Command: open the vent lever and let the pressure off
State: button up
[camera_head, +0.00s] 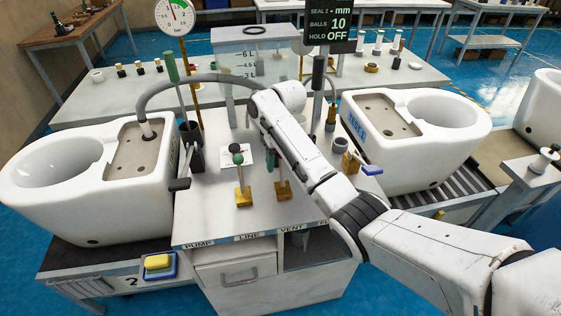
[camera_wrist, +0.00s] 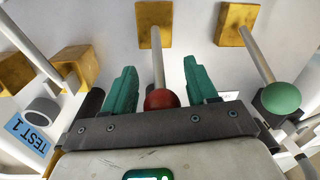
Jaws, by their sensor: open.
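The vent lever has a red ball knob (camera_wrist: 162,100) on a pale stem rising from a brass block (camera_wrist: 154,25) in the wrist view. My gripper (camera_wrist: 159,68) is open, with one green finger on each side of the lever; I cannot tell whether either touches it. In the head view the vent's brass block (camera_head: 283,191) stands behind the VENT label (camera_head: 291,228), and my arm hides most of the lever. The line lever's green ball (camera_wrist: 281,98) is to the right in the wrist view. A pressure gauge (camera_head: 175,14) stands at the back left.
White toilets stand left (camera_head: 70,175) and right (camera_head: 415,140) of the bench (camera_head: 205,225). A grey hose (camera_head: 190,80) arches to the left toilet. A display (camera_head: 330,25) reads BALLS 10, HOLD OFF. Another brass block (camera_head: 350,163) sits on the right.

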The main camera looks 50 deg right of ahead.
jog(key=shift+c, duration=0.4)
grip_shut()
